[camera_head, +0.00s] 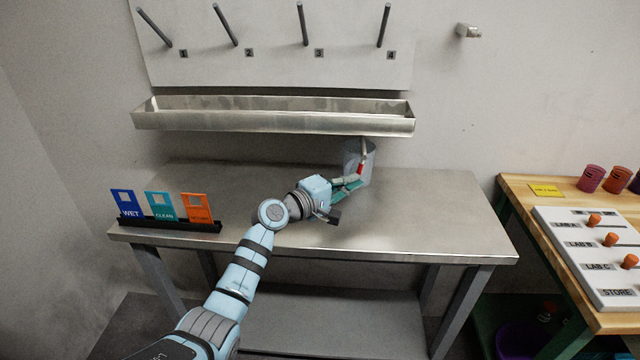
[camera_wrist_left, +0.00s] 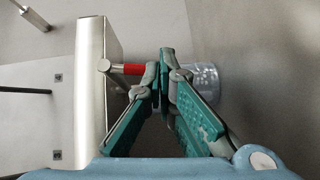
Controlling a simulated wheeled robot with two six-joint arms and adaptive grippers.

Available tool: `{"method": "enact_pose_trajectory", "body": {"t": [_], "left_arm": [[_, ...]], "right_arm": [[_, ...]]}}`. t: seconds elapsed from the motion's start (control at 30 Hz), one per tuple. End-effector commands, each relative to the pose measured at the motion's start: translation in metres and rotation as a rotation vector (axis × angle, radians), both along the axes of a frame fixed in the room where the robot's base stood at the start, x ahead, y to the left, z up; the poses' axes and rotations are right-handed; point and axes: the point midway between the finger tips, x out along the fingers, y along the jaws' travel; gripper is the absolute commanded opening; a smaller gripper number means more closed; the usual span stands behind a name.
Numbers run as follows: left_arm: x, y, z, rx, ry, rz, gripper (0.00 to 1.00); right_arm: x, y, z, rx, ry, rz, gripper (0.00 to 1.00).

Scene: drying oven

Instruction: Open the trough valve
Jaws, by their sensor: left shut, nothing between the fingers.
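The metal trough (camera_head: 270,120) is fixed on the wall above the steel table, and its side also shows in the wrist view (camera_wrist_left: 90,90). A short pale pipe comes from below its right part, with a red valve part (camera_head: 361,168) on it. In the wrist view the red valve part (camera_wrist_left: 133,69) lies just left of the fingertips. My left gripper (camera_head: 357,180) is shut and empty at the valve; its fingertips (camera_wrist_left: 160,72) are close together. The fingers partly hide the valve's end, so I cannot tell whether they touch it. My right gripper is out of view.
A translucent container (camera_head: 369,152) stands on the steel table (camera_head: 430,225) behind my left gripper. A rack (camera_head: 170,225) with WET, CLEAN and orange cards is at the table's left. Numbered pegs (camera_head: 303,25) are above the trough. A wooden table (camera_head: 515,200) stands right.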

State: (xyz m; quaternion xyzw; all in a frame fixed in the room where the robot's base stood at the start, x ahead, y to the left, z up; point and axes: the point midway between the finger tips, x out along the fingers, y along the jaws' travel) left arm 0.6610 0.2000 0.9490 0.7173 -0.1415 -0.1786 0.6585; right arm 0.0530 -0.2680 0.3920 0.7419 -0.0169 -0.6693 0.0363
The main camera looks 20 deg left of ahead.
Motion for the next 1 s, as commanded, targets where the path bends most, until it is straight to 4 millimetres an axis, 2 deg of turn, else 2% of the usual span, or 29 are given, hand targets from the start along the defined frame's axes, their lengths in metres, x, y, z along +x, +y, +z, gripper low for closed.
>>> {"method": "enact_pose_trajectory", "body": {"t": [0.4,0.87,1.0], "left_arm": [[0.0020,-0.0057,-0.0009,0.005,0.000,0.001,0.00],[0.0016,-0.0053,-0.0011,0.006,0.001,0.002,0.00],[-0.0037,-0.0049,0.0003,0.007,0.003,-0.005,0.00]], "right_arm": [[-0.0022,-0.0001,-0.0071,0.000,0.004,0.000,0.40],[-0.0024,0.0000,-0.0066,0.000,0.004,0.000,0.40],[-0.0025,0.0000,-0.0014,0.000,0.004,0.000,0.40]]}}
